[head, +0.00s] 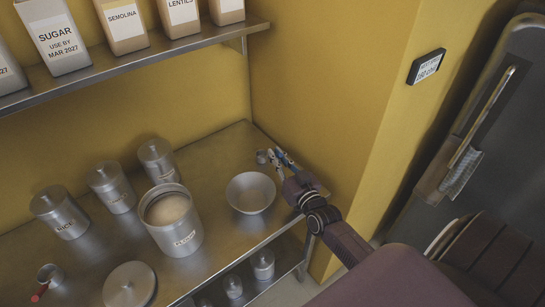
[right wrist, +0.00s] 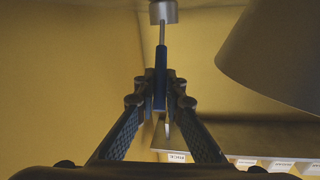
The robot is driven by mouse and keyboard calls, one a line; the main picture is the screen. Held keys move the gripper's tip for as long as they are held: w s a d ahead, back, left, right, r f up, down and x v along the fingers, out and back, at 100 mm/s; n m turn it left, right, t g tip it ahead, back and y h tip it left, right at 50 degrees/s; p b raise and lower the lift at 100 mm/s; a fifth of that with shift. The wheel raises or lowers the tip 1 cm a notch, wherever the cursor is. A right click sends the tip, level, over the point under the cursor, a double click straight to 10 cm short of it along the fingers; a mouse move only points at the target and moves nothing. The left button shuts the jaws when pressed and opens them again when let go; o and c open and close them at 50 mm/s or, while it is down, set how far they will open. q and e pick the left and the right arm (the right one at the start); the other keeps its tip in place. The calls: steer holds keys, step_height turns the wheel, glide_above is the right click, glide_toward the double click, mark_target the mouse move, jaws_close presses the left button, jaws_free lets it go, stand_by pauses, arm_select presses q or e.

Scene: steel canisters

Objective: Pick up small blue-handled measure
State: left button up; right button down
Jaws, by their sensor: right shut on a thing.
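The small blue-handled measure shows in the right wrist view, with its blue handle (right wrist: 161,75) between my fingers and its small steel cup (right wrist: 163,12) at the top edge. In the head view its cup (head: 262,157) is at the back right of the steel counter, beside the bowl. My right gripper (head: 283,158) is shut on the blue handle; it also shows in the right wrist view (right wrist: 163,78). I cannot tell whether the cup touches the counter. My left gripper is not in view.
A steel bowl (head: 250,193) stands just left of my right gripper. An open canister (head: 171,222), several lidded canisters, a loose lid (head: 129,286) and a red-handled measure (head: 48,276) are further left. A yellow wall (head: 350,130) is close on the right.

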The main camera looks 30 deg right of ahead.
step_height(320, 180, up, 20)
steer(key=shift+p, duration=0.35)
steer(key=shift+a, duration=0.1)
stand_by(1.1)
